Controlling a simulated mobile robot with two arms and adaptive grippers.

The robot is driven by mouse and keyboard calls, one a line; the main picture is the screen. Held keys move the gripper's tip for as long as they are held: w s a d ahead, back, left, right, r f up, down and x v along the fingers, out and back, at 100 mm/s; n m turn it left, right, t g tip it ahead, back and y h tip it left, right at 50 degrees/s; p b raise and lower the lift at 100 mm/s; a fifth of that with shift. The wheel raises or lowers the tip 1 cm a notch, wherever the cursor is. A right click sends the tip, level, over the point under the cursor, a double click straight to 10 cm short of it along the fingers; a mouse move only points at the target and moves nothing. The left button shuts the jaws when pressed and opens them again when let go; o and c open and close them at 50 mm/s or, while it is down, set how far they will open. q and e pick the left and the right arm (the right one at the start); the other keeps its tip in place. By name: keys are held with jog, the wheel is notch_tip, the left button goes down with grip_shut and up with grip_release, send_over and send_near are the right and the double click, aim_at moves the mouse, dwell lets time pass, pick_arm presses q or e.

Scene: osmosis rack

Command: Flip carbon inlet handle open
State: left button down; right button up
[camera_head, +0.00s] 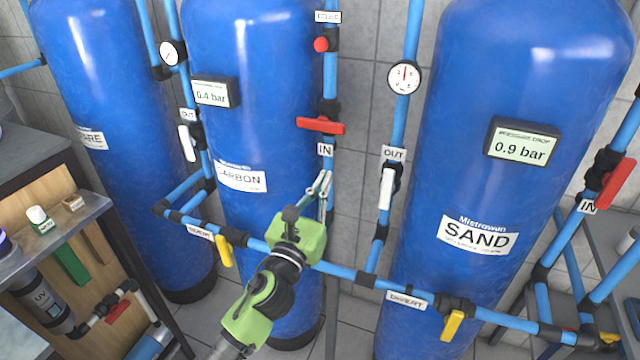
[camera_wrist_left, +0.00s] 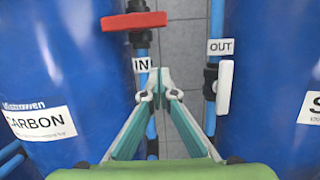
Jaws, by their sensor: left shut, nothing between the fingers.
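The carbon inlet handle (camera_head: 320,125) is a red lever on the vertical blue pipe beside the blue CARBON tank (camera_head: 228,60), above the IN label (camera_head: 324,150). It lies roughly horizontal, across the pipe. It also shows at the top of the left wrist view, as the red handle (camera_wrist_left: 134,21). My left gripper (camera_head: 326,178) is below the handle and the IN label, apart from the handle, with its fingertips together and empty. In the left wrist view the fingertips (camera_wrist_left: 156,78) are just below and right of the IN label. My right gripper is not in view.
A white outlet handle (camera_head: 387,188) hangs on the pipe to the right, by the SAND tank (camera_head: 490,190). A small red knob (camera_head: 321,44) sits higher on the inlet pipe. A horizontal blue pipe with yellow handles (camera_head: 453,325) crosses in front. A shelf (camera_head: 60,235) stands at left.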

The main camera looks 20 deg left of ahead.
aim_at(321, 126)
pick_arm(q)
jog(key=w+r+p, duration=0.3)
jog(key=w+r, duration=0.2)
jog(key=shift+w+d+r, duration=0.15)
jog(key=shift+w, duration=0.1)
jog(key=shift+w, duration=0.1)
dwell(0.3)
